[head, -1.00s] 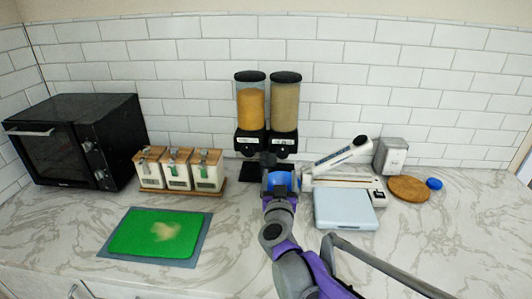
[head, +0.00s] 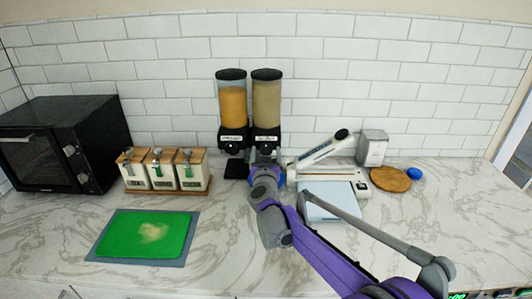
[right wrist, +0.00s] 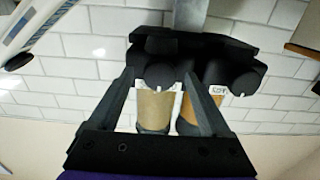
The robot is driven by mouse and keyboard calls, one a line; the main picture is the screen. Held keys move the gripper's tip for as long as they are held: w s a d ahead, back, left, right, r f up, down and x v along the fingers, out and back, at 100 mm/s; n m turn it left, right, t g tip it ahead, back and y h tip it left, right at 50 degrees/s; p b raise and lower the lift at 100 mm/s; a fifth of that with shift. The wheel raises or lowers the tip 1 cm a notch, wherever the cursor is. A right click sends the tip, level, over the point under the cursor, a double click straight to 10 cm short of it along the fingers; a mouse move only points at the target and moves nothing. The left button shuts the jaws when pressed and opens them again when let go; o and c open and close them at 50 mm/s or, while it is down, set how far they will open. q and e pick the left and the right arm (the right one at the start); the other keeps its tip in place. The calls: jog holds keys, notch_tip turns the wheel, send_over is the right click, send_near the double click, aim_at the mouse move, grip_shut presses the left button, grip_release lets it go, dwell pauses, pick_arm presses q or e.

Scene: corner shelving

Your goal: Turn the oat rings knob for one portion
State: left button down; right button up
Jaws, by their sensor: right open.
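A twin dispenser stands at the wall. Its left canister (head: 232,103) holds orange contents and its right canister (head: 266,103) holds beige contents. The labels are too small to read, so I cannot tell which is oat rings. My right gripper (right wrist: 160,78) is open in the right wrist view, its fingers on either side of the black knob (right wrist: 158,74) under the beige canister (right wrist: 154,108). I cannot tell if they touch it. The other knob (right wrist: 216,71), under the orange canister, is outside the fingers. In the head view my right arm partly hides the dispenser's front. My left gripper is not in view.
Three labelled jars (head: 162,187) on a wooden tray and a green board (head: 145,234) lie to the left. A black oven (head: 65,145) is at far left.

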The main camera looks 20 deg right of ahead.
jog(key=shift+c, duration=0.4)
grip_shut()
jog(key=m, duration=0.3)
jog(key=shift+m+b, duration=0.35)
jog(key=shift+m, duration=0.05)
jog(key=m, duration=0.4)
jog(key=shift+m, duration=0.3)
jog(key=m, duration=0.4)
jog(key=shift+m+p, duration=0.45)
jog(key=shift+m, duration=2.25)
